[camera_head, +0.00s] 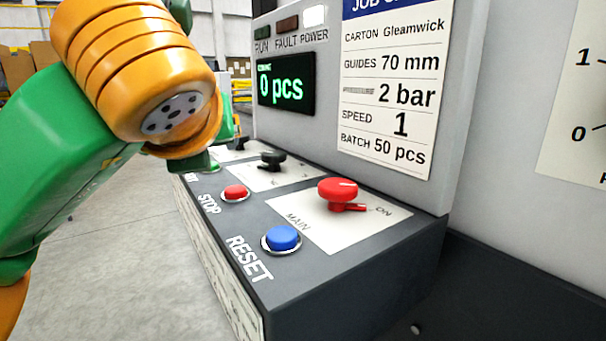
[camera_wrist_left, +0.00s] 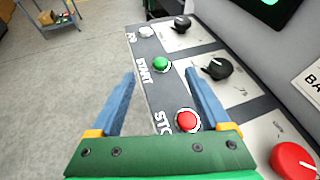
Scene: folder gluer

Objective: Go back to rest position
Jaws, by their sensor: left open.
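My left arm (camera_head: 140,75), green and orange, comes in from the left in the head view and hangs over the far left of the control panel (camera_head: 350,265). In that view the arm mostly hides the left gripper. In the left wrist view the left gripper (camera_wrist_left: 160,74) is open, with its two blue fingers apart and nothing held between them. The fingers are over the panel's edge, around the START and STOP labels. The green button (camera_wrist_left: 160,64) shows beyond the fingertips, and the red STOP button (camera_wrist_left: 187,120) is near the right finger. My right gripper is in neither view.
The panel carries a blue RESET button (camera_head: 282,238), a red MAIN knob (camera_head: 338,190) and black knobs (camera_wrist_left: 216,68). A display (camera_head: 286,83) reads 0 pcs beside a job card (camera_head: 388,100). Open floor (camera_head: 110,260) lies left; a blue cart (camera_wrist_left: 50,15) stands farther off.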

